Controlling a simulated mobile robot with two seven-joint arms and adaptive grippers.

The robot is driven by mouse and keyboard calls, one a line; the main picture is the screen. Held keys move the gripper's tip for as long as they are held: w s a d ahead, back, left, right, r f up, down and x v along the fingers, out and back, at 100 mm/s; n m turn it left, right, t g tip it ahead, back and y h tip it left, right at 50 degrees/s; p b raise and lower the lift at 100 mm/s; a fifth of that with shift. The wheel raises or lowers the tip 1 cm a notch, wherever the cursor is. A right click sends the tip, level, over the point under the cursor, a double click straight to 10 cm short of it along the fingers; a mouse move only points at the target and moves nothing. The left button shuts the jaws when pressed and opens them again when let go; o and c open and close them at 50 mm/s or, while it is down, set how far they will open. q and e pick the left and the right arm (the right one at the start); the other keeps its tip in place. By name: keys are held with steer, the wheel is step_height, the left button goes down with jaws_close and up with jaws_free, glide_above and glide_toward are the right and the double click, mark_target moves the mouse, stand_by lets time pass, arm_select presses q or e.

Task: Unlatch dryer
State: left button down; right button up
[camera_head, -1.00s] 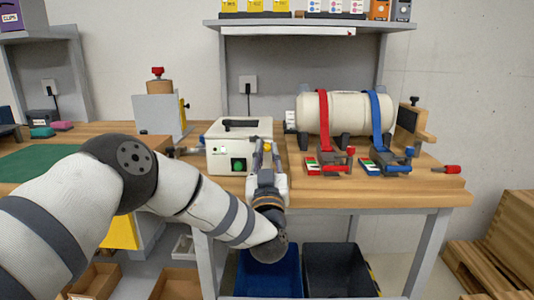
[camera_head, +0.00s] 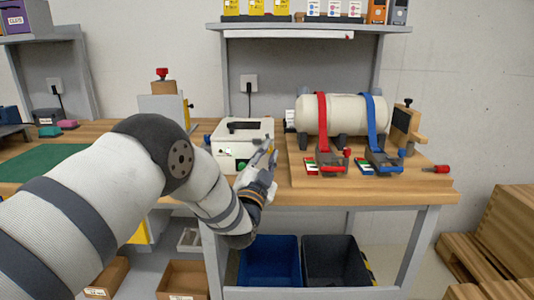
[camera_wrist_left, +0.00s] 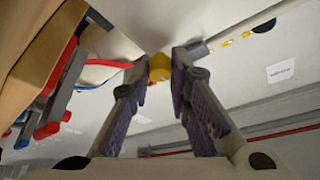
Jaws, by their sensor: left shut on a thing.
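The dryer looks to be the white box (camera_head: 229,150) with a black handle on top, standing on the bench in the head view. My left gripper (camera_head: 265,154) is at its front right corner and hides part of its front. In the left wrist view my left gripper (camera_wrist_left: 161,68) is shut on a small yellow latch part (camera_wrist_left: 159,66) beside a pale wall. A grey piece and smaller yellow bits lie just right of the fingertips. The latch is hidden behind the gripper in the head view. My right gripper is not in view.
To the right, a cream tank (camera_head: 346,113) is held by a red strap and a blue strap (camera_head: 371,121) on a wooden base. A red-handled tool (camera_head: 440,169) lies at the right. Blue (camera_head: 270,262) and black (camera_head: 336,260) bins stand below the bench.

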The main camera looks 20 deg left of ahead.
arm_select(q)
steer(key=shift+f+m+h, duration=0.15)
steer(key=shift+m+h, duration=0.25)
steer(key=shift+m, duration=0.4)
steer(key=c, duration=1.5)
jaws_free()
steer(key=shift+a, duration=0.1)
steer(key=v, duration=1.2)
steer(key=shift+s+r, duration=0.15)
steer(key=shift+r, duration=0.15)
